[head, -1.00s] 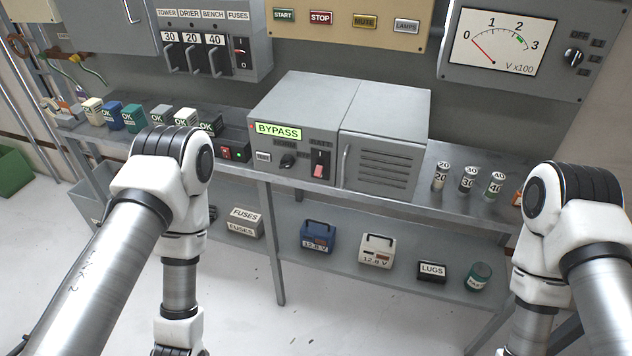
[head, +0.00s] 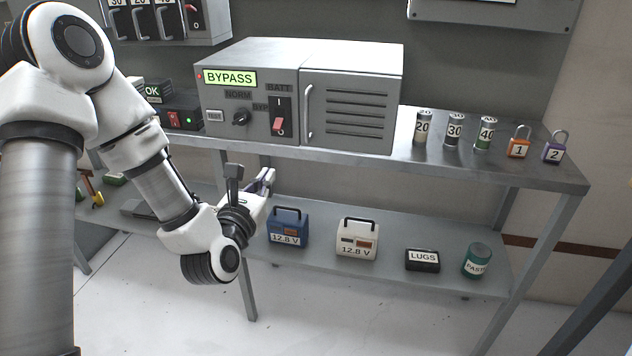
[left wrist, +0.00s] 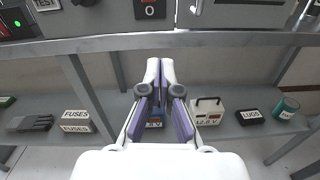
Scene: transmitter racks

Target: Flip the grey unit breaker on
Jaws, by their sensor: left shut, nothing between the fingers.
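The grey unit (head: 252,72) stands on the bench top with a green BYPASS display and a grey louvred door on its right part. Its breaker (head: 280,118), under the BATT label, has a red-tipped lever pointing down. In the left wrist view only the lower part of the breaker (left wrist: 150,9) shows at the top edge, with a 0 mark. My left gripper (head: 269,176) is shut and empty, below the bench edge and under the breaker, apart from it. Its closed fingers (left wrist: 160,68) point forward in the left wrist view. My right gripper is out of view.
The bench edge (head: 450,172) runs between my left gripper and the unit. The lower shelf (head: 330,270) holds a blue battery box (head: 288,229), a white one (head: 357,238) and a LUGS box (head: 422,260). Small cylinders and two padlocks (head: 519,145) stand right of the unit.

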